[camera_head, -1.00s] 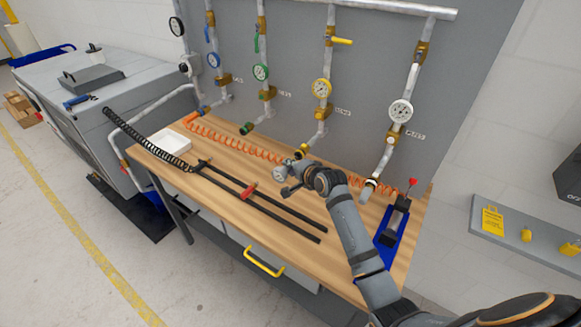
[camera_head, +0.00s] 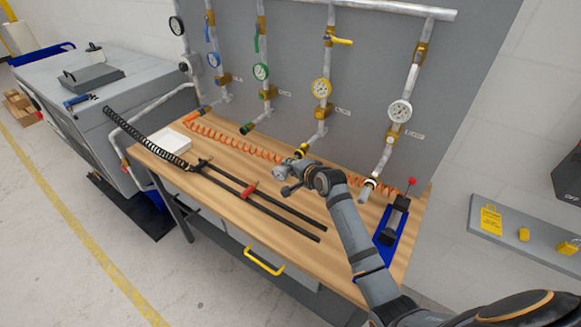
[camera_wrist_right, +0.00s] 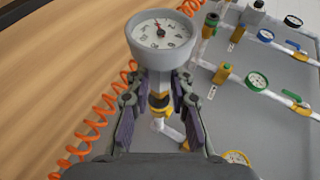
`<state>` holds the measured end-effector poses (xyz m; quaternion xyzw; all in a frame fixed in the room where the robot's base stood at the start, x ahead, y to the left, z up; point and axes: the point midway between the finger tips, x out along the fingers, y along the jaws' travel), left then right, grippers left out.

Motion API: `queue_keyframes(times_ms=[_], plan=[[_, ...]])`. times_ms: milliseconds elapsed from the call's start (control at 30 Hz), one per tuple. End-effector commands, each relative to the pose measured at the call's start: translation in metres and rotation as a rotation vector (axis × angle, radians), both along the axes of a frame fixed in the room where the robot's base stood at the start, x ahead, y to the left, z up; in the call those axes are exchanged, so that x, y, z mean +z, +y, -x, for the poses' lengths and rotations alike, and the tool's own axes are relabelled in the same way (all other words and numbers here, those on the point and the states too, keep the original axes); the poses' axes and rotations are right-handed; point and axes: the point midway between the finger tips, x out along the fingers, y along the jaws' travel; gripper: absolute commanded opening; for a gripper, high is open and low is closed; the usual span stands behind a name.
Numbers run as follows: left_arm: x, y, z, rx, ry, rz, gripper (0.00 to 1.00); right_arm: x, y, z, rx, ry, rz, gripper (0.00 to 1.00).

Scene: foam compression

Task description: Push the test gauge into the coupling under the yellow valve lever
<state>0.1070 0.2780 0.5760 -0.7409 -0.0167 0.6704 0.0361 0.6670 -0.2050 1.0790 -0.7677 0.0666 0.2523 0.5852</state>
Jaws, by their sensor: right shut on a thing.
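The test gauge (camera_wrist_right: 160,40) has a round white dial and a grey body. My right gripper (camera_wrist_right: 158,88) is shut on its stem in the right wrist view. In the head view the gauge (camera_head: 281,173) is beside my right gripper (camera_head: 291,184), just above the workbench. The yellow valve lever (camera_head: 342,42) sits high on the pipe with the yellow gauge. The coupling with a yellow ring (camera_head: 301,151) is at that pipe's lower end, close behind my gripper. A yellow ring (camera_wrist_right: 158,104) shows between the fingers; I cannot tell whether gauge and coupling touch. My left gripper is out of view.
The workbench (camera_head: 225,195) carries an orange coiled hose (camera_head: 240,146), black rails with a red clamp (camera_head: 249,190), a white tray (camera_head: 170,141) and a blue-based fixture (camera_head: 388,240). Neighbouring pipes carry a green-ringed gauge (camera_head: 260,71) and a white gauge (camera_head: 400,111).

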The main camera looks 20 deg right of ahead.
Motion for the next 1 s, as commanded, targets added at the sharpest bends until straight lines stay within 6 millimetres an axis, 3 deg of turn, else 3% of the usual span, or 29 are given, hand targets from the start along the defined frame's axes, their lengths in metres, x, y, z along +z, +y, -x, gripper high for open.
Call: queue_keyframes(times_ms=[1000], plan=[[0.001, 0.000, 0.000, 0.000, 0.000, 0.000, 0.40, 0.001, -0.011, -0.009, 0.000, -0.003, 0.002, 0.00]])
